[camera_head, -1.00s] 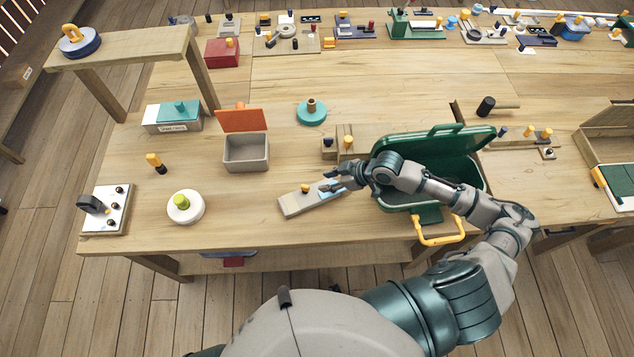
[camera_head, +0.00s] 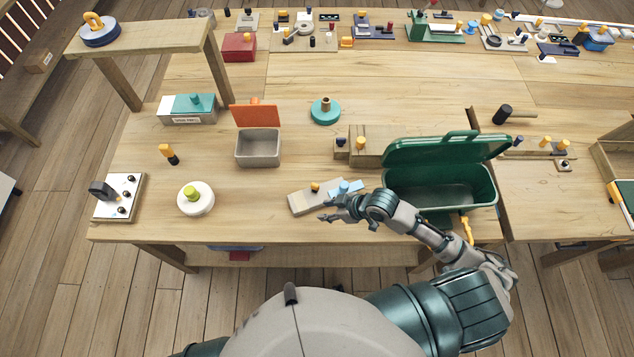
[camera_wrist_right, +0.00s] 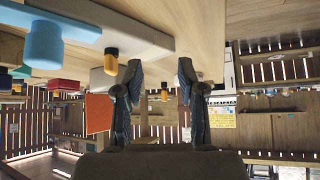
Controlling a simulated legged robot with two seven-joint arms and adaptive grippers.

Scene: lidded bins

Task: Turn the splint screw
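A grey splint-like board (camera_head: 308,203) lies on the table front. It carries a small yellow-orange knob (camera_head: 315,187) and a light blue block (camera_head: 345,188); I cannot tell for sure which is the splint screw. In the right wrist view the board (camera_wrist_right: 150,37), the knob (camera_wrist_right: 111,62) and the blue block (camera_wrist_right: 45,40) show at upper left. My right gripper (camera_head: 326,210) is at the board's front right edge, beside the blue block. Its two fingers (camera_wrist_right: 160,75) are apart, with nothing between them. My left gripper is not in view.
An open green lidded bin (camera_head: 440,205) stands right of the board, close to my right forearm. A grey box with an orange lid (camera_head: 258,150) stands behind left. A wooden block with pegs (camera_head: 372,145) is behind the board.

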